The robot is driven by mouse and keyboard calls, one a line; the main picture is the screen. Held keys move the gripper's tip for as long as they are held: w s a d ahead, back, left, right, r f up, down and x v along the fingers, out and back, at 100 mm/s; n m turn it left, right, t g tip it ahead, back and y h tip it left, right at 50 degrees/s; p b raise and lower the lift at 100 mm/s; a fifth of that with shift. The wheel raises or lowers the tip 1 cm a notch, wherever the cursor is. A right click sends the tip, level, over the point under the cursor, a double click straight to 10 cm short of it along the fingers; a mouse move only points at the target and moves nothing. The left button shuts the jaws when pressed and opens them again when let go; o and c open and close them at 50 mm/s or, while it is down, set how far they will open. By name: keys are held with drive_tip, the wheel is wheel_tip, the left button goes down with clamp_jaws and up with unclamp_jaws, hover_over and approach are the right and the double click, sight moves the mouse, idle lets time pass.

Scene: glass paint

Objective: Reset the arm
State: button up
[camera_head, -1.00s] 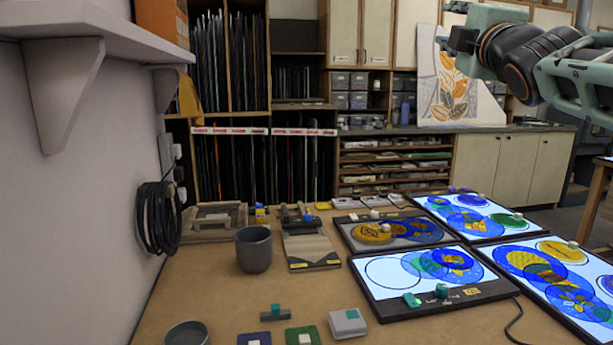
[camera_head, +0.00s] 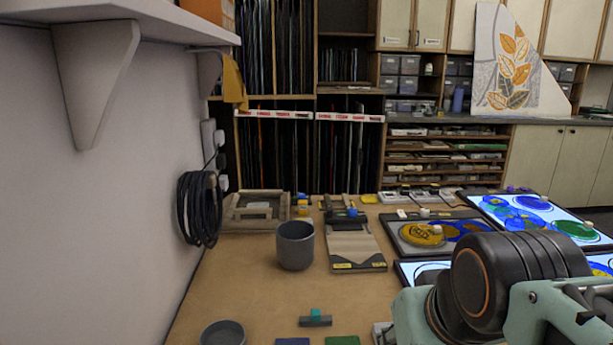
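My arm shows at the lower right of the head view, with a black joint and pale green links over the right part of the worktable (camera_head: 250,290). The arm hides most of the near lit panel and part of the panels behind it. My gripper is not in the frame, so its fingers and anything in them cannot be seen.
A grey cup (camera_head: 295,246) stands mid-table, beside a wooden board (camera_head: 355,245). A dark bowl (camera_head: 222,334) and a small teal-topped block (camera_head: 316,318) are near the front. A shelf (camera_head: 130,10) and a coiled cable (camera_head: 200,208) are on the left wall.

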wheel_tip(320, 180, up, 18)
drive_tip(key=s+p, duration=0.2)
drive_tip(key=p, duration=1.7)
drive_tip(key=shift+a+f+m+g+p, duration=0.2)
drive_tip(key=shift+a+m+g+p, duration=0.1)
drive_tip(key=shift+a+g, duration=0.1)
